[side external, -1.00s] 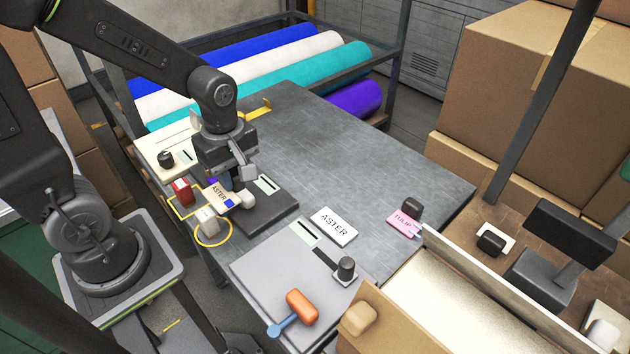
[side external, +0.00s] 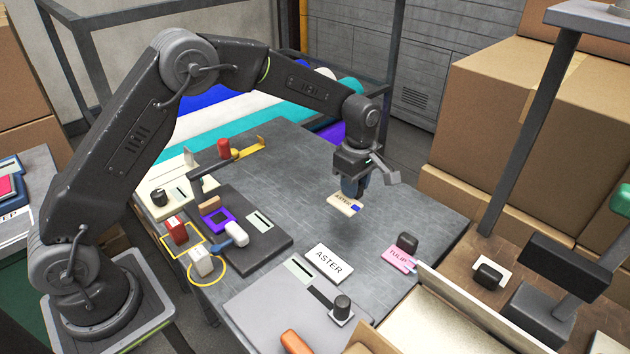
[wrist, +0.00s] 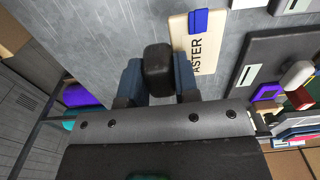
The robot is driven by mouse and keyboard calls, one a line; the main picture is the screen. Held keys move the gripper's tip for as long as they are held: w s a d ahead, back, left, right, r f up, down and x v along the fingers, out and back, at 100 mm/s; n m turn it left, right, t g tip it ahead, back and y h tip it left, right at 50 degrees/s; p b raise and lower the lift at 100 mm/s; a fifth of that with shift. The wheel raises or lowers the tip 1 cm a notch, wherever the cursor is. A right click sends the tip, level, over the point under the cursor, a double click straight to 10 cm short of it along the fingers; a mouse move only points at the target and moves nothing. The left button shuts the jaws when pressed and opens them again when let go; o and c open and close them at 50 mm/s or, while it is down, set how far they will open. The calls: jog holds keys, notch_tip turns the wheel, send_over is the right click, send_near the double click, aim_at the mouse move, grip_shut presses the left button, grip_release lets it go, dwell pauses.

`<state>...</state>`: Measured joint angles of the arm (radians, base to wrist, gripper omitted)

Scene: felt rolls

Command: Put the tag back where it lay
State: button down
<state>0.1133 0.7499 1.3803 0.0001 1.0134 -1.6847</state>
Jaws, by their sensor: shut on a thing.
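My gripper (side external: 352,188) is raised above the right half of the grey table, with a gap below it. It is shut and carries a cream tag (side external: 342,205) reading ASTER, with a blue piece at one end. In the wrist view the tag (wrist: 181,52) shows beside the fingers, its near end hidden by one of them. A black rounded block (wrist: 158,68) sits between the fingers there; I cannot tell whether it belongs to the tag. A white ASTER plate (side external: 328,262) and a pink TULIP tag (side external: 396,259) lie on the table.
A dark board (side external: 268,245) at the left bears a purple frame (side external: 218,221) and a white-and-blue tool (side external: 235,235). A red block (side external: 177,230) stands in a yellow outline. A raised-edge tray (side external: 440,300) stands front right. The table's far middle is clear.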

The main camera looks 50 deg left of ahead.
aim_at(366, 223)
jog(key=w+d+f, duration=0.2)
jog(key=w, duration=0.1)
jog(key=shift+d+f, duration=0.1)
jog(key=shift+f, duration=3)
jog(key=shift+f, duration=0.5)
jog(key=c, duration=0.8)
grip_release()
jog(key=shift+r, duration=0.1)
notch_tip(366, 223, up, 14)
jog(key=shift+f, duration=0.2)
